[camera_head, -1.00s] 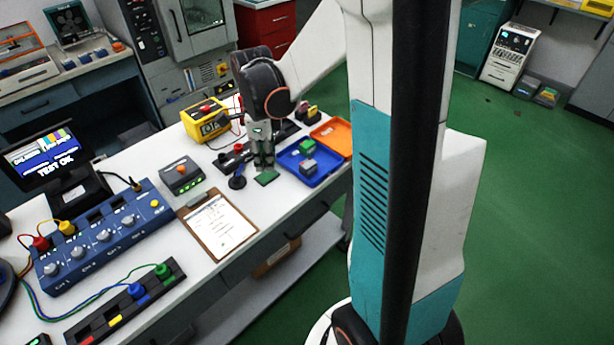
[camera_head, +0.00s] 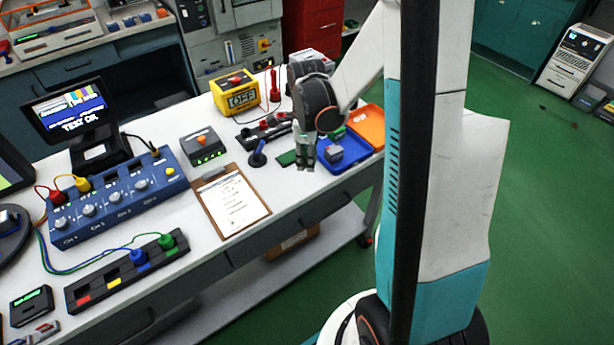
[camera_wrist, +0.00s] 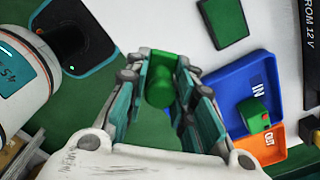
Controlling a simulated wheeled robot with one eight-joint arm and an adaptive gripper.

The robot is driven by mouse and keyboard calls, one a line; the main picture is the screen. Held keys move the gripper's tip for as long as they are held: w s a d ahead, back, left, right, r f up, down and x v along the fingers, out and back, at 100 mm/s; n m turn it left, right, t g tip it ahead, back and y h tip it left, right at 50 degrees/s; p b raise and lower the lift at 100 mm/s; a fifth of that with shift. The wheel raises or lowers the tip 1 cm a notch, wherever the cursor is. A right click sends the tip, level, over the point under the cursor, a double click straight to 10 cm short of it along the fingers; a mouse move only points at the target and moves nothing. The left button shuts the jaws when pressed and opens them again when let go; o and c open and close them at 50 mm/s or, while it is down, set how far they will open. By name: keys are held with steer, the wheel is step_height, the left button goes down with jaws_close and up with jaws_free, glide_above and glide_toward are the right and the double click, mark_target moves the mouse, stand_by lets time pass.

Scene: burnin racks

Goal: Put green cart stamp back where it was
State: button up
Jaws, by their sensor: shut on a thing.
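The green stamp (camera_wrist: 160,85) is between the fingers of my gripper (camera_wrist: 163,100) in the wrist view, and the gripper is shut on it. In the head view my gripper (camera_head: 305,166) hangs over the front part of the bench; the stamp is hard to make out there. A flat dark green pad (camera_head: 287,158) lies on the bench just left of my gripper; it also shows in the wrist view (camera_wrist: 223,21). A dark round-based stamp (camera_head: 258,157) stands left of the pad.
A blue tray (camera_head: 357,168) marked IN holds small blocks, just right of my gripper. An orange tray (camera_head: 371,137) adjoins it. A clipboard (camera_head: 231,204), a grey button box (camera_head: 203,146) and a yellow meter (camera_head: 233,92) stand further left.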

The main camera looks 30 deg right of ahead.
mark_target(307, 180)
steer(key=shift+f+b, duration=0.9)
steer(key=shift+f, duration=1.9)
steer(key=shift+f, duration=0.2)
steer(key=o, duration=0.8)
steer(key=shift+o, duration=0.2)
steer(key=shift+r, duration=0.15)
step_height(307, 180, up, 12)
steer(key=p, duration=0.4)
